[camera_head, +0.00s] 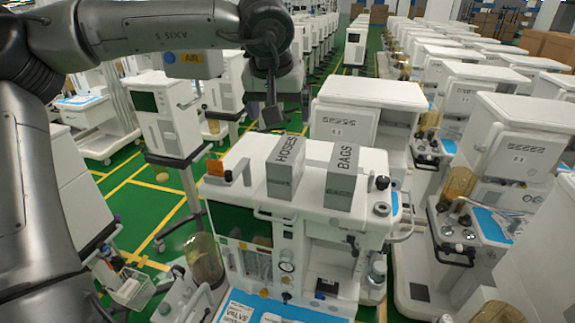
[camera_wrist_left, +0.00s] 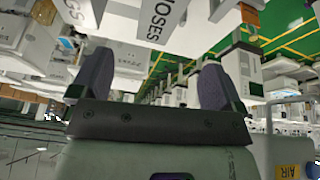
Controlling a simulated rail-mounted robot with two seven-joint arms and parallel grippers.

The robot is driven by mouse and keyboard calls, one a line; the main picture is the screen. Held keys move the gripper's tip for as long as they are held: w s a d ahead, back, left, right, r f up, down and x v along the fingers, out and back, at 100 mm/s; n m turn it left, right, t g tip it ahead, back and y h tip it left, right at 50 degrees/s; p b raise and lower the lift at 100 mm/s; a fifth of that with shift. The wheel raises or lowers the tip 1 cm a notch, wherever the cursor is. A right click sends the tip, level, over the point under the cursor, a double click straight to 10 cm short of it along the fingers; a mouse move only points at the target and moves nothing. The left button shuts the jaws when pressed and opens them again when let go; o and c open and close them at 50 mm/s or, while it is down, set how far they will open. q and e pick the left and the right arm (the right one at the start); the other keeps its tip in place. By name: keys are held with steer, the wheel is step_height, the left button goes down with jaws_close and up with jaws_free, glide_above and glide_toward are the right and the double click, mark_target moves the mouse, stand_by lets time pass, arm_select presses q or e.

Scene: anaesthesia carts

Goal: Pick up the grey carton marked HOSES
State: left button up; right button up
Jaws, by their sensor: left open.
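The grey carton marked HOSES (camera_head: 284,172) stands upright on the white top of the anaesthesia cart (camera_head: 250,152) in the middle of the head view. A similar grey carton marked BAGS (camera_head: 343,180) stands just to its right. My left gripper (camera_head: 272,114) hangs above and behind the HOSES carton, apart from it. In the left wrist view, which is turned over, the gripper's two fingers (camera_wrist_left: 155,68) are spread with nothing between them. The HOSES carton (camera_wrist_left: 152,24) shows beyond them at the top. The right gripper is out of view.
An orange block (camera_head: 214,168) is on the cart top's left end. A dark knob (camera_head: 382,182) and round fittings are at its right. A monitor stand (camera_head: 165,128) is left of the cart. Rows of white carts fill the right; green floor (camera_head: 130,195) lies left.

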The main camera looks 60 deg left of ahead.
mark_target(287, 149)
arm_select(q)
steer(key=shift+m, duration=0.6)
steer(key=p+x, duration=0.1)
steer(key=x, duration=0.7)
steer(key=shift+w+f, duration=0.1)
steer(key=shift+f, duration=0.2)
steer(key=p+x, duration=0.2)
steer(key=x, duration=0.2)
steer(key=shift+a+f, duration=0.1)
steer(key=shift+a, duration=0.05)
steer(key=shift+w+a+f+p, duration=0.15)
steer(key=shift+f+p, duration=0.15)
steer(key=shift+f, duration=0.15)
steer(key=shift+f+b, duration=0.25)
steer(key=shift+b, duration=0.05)
steer(key=shift+c, duration=0.2)
